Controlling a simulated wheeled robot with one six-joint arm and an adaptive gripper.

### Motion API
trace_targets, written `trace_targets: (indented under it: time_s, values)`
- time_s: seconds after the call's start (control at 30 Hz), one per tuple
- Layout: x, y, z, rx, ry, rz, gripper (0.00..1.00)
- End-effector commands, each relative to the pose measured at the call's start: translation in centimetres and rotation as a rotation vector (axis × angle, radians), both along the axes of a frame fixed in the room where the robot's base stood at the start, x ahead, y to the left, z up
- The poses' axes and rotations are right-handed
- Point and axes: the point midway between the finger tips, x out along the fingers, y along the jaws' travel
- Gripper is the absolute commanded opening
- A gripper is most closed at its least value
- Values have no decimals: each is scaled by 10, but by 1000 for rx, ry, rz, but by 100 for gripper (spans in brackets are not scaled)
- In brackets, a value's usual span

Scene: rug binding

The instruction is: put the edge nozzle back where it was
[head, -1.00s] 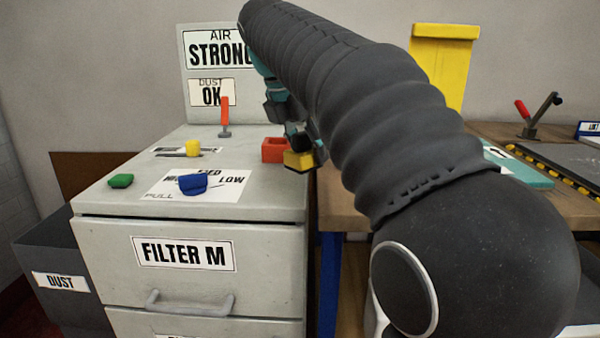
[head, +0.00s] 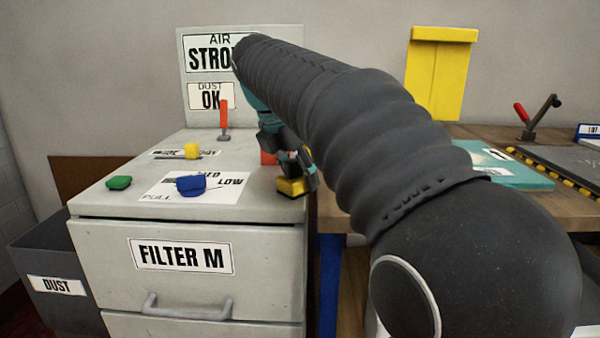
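My gripper (head: 287,155), teal and dark, points down over the right end of the grey cabinet top, partly behind my arm. A small yellow block with a black lower edge (head: 292,187) is at its fingertips and moves with it. I take this block to be the edge nozzle; the fingers look closed on it, though the grip is small in view. A red-orange block (head: 268,158) sits on the cabinet top just behind and left of the gripper, mostly hidden by it. It showed a hollow top earlier.
The cabinet top (head: 245,190) holds a yellow knob (head: 192,151), a blue knob (head: 191,185), a green piece (head: 119,183) and an upright orange lever (head: 224,115). A wooden bench (head: 370,215) adjoins at the right. A dark DUST bin (head: 55,262) stands at the left.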

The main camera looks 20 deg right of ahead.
Motion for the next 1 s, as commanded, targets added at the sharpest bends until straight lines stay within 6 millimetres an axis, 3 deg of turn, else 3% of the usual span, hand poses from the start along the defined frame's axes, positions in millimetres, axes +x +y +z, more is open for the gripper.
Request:
trace_targets:
  time_s: [0.07, 0.47, 1.0]
  values:
    - [0, 0, 0, 0, 0, 0, 77]
    - [0, 0, 5, 0, 0, 0, 77]
    - [-16, 34, 96, 1, -1, 2, 77]
